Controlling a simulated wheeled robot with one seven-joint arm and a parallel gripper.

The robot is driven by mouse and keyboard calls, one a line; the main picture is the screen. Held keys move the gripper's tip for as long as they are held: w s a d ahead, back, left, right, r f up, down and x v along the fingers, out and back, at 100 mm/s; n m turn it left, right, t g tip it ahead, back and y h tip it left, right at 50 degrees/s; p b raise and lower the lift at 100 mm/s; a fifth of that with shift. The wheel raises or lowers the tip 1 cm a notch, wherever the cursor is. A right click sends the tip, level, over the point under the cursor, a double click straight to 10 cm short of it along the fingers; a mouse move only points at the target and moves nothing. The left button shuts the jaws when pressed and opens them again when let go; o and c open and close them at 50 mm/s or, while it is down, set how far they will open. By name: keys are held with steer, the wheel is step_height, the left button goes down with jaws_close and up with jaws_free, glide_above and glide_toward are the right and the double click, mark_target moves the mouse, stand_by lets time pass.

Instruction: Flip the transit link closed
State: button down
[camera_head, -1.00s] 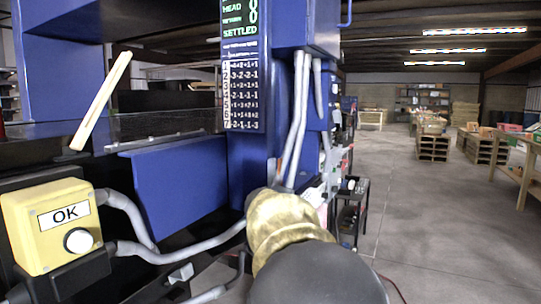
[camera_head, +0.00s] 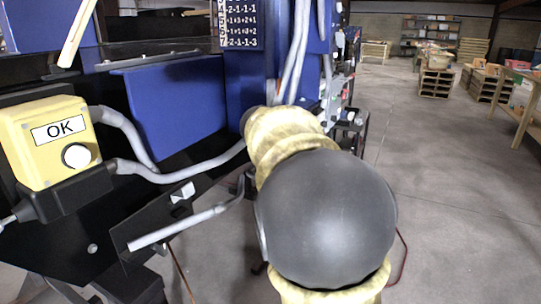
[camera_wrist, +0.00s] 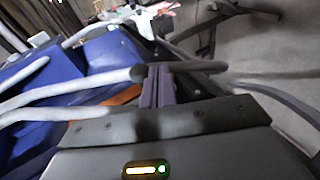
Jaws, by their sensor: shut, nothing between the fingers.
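No part carries a readable transit link label, so I cannot tell for sure which one it is. A pale hinged-looking bar (camera_head: 78,32) stands tilted at the upper left of the head view. A grey rod with a bent end (camera_head: 188,226) sits on a dark bracket low in the head view. My gripper (camera_wrist: 158,82) shows in the wrist view with its dark fingers together and nothing between them. A grey rod (camera_wrist: 110,78) ends close to the fingers on the left; contact is unclear. My arm hides part of the machine in the head view.
A yellow box marked OK with a white button (camera_head: 76,156) is at the left. A blue panel (camera_head: 185,108) and grey hoses (camera_head: 190,168) lie behind it. A blue column (camera_head: 248,72) stands at centre. Open floor (camera_head: 450,190) lies to the right.

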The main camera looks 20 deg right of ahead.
steer(key=s+a+f+b, duration=0.2)
steer(key=s+a, duration=0.6)
steer(key=s, duration=0.2)
steer(key=shift+a+b, duration=0.2)
steer(key=shift+b, duration=0.1)
steer(key=s+a+f+m+g+y+p, duration=0.1)
steer(key=s+a+f+m+g+y, duration=0.3)
steer(key=f, duration=0.6)
steer(key=s+a+f+m+g+y+p, duration=0.1)
steer(key=s+a+f+m+y, duration=0.1)
steer(key=s+f, duration=0.6)
steer(key=s+a+f+m+g+y+p, duration=0.1)
steer(key=s+a+f+m+g+y, duration=0.2)
steer(key=f, duration=0.8)
step_height(320, 180, up, 38)
steer(key=p, duration=3.7)
steer(key=shift+s+a+r+t+h+p, duration=0.2)
steer(key=shift+s+t+h+p, duration=0.1)
steer(key=shift+s, duration=0.1)
